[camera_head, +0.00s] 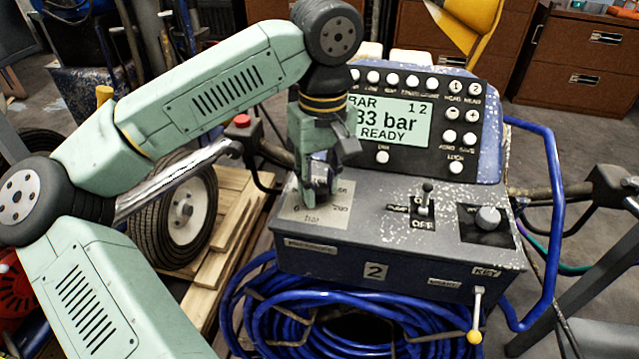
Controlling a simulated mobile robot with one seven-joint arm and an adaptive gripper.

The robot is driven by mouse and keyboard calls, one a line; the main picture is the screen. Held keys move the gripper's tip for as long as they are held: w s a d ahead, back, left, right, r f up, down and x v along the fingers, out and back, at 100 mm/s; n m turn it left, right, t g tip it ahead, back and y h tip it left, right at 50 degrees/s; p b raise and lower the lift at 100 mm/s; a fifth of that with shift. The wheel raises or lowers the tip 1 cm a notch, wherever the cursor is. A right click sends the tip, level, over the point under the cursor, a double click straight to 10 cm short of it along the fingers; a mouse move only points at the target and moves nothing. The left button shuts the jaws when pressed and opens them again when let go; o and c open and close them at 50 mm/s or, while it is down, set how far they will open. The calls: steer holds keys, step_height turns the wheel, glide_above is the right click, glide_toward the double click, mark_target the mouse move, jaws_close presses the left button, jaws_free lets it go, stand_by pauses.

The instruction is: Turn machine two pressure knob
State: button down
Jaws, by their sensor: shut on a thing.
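Machine two (392,268) carries a plate with the number 2 on its front face. Its pressure dial plate (340,215) lies on the left of the sloped top, above a label on the front edge. My gripper (318,198) points down over this plate and is shut on the pressure knob. The knob itself is mostly hidden by my fingers, so its pointer cannot be read. The screen (388,118) reads "BAR", "33 bar" with its start partly covered by my arm, "READY" and "1 2".
A yellow-tipped lever (475,315) hangs at the front. Blue hose (260,320) is coiled below. A wheel (185,210) and wood planks stand left.

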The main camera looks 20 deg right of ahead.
mark_target(322, 188)
steer(key=shift+m+b, duration=0.3)
steer(key=shift+m, duration=1.3)
steer(key=c, duration=1.2)
jaws_free()
steer(key=shift+c, duration=0.2)
step_height(322, 188, up, 12)
steer(key=shift+d, duration=0.2)
